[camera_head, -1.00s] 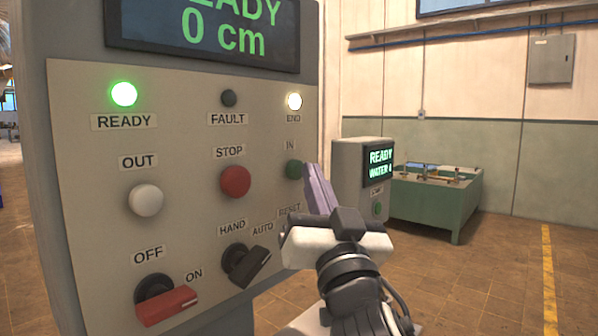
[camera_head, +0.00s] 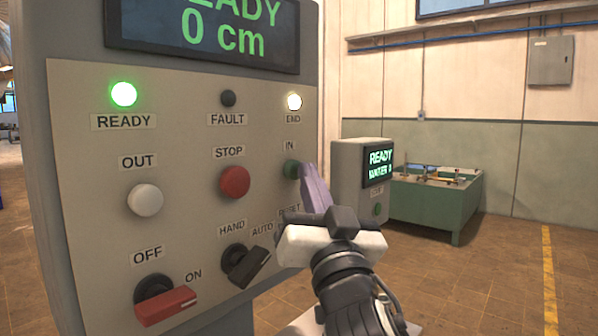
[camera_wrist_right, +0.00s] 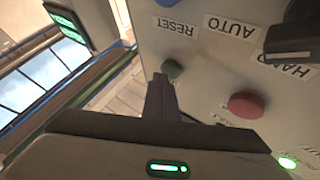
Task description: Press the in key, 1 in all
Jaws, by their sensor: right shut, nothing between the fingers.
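The display (camera_head: 205,32) reads READY and 0 cm. The READY lamp (camera_head: 124,94) is lit green and the END lamp (camera_head: 294,101) is lit white. My left gripper is not in view.
The red STOP key (camera_head: 235,181), white OUT key (camera_head: 145,199), black HAND/AUTO switch (camera_head: 244,265) and red OFF/ON switch (camera_head: 164,301) share the panel. The FAULT lamp (camera_head: 228,98) is dark. A smaller cabinet (camera_head: 352,160) and green bench (camera_head: 436,205) stand behind to the right.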

